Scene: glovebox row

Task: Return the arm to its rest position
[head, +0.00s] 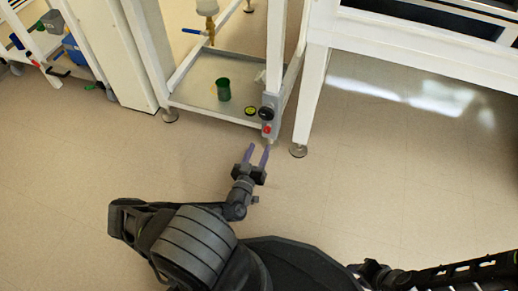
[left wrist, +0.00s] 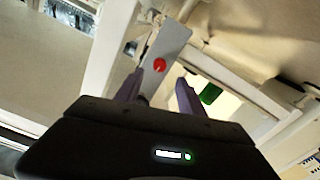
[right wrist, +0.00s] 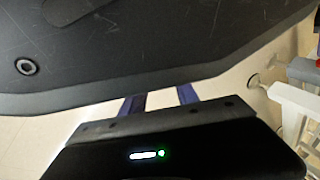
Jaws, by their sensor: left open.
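My left gripper (head: 257,153) is in the middle of the head view, with its two purple fingers apart and nothing between them. It points at the grey control box (head: 270,117) with a red button (head: 267,129), and is apart from it. In the left wrist view the red button (left wrist: 160,65) shows just beyond the open fingers (left wrist: 158,88). My right gripper (right wrist: 161,98) shows in the right wrist view with its fingers apart. Their tips are hidden behind a dark panel of my own body. In the head view only part of my right arm (head: 455,275) shows at the lower right.
A white frame stand with a grey lower shelf (head: 190,95) holds a green cup (head: 223,89) and a small black-and-yellow round item (head: 250,111). A white bench leg (head: 311,95) stands right of the control box. The beige floor (head: 400,180) is clear at right and left.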

